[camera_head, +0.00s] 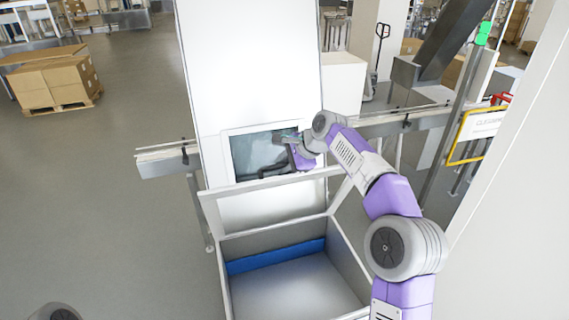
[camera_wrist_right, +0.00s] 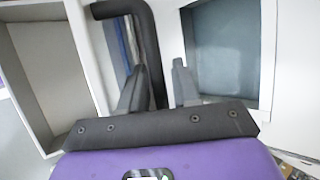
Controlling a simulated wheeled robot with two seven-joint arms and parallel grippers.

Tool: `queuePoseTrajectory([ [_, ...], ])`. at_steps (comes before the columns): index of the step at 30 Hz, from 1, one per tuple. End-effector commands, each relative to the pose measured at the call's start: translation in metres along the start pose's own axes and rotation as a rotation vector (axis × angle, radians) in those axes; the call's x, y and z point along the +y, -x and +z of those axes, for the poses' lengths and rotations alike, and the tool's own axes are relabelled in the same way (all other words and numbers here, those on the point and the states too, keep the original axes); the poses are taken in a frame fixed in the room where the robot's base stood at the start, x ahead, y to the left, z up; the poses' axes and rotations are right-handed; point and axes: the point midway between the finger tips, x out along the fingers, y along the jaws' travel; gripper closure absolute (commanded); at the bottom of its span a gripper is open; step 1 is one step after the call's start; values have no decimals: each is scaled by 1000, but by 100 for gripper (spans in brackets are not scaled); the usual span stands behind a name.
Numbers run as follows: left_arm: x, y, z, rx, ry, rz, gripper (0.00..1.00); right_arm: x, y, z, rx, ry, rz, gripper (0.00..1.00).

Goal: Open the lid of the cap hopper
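The cap hopper (camera_head: 288,285) is an open-topped box with pale walls and a blue strip inside its back wall. A white panel that looks like its lid (camera_head: 270,207) stands raised along the back of the box, in front of the tall white cabinet. A black bent handle (camera_head: 274,169) shows by the panel's top edge; it is large in the right wrist view (camera_wrist_right: 148,35). My right gripper (camera_head: 288,151) is at this handle. In the right wrist view its fingers (camera_wrist_right: 159,68) are apart, with the handle bar between them and a gap to the right finger. My left gripper is out of view.
The tall white cabinet (camera_head: 250,70) has a dark recessed window (camera_head: 255,150) just behind my right gripper. Conveyor rails (camera_head: 165,160) run on both sides. A white wall (camera_head: 520,220) closes off the right. The floor at left is clear, with boxes on a pallet (camera_head: 55,85) farther back.

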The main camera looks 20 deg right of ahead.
Motion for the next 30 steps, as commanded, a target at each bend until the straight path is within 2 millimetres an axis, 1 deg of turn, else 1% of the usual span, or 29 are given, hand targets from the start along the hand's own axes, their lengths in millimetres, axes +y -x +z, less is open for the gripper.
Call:
queuePoseTrajectory([
  [2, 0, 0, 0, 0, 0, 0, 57, -1, 1, 0, 0, 1, -4, 60],
  [22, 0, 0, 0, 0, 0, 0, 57, -4, 7, 1, 0, 3, -15, 60],
  [26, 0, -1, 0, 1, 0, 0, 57, -4, 22, 1, 1, 3, -17, 60],
  [30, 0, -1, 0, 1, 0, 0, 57, -3, 47, 1, 1, 3, -16, 60],
])
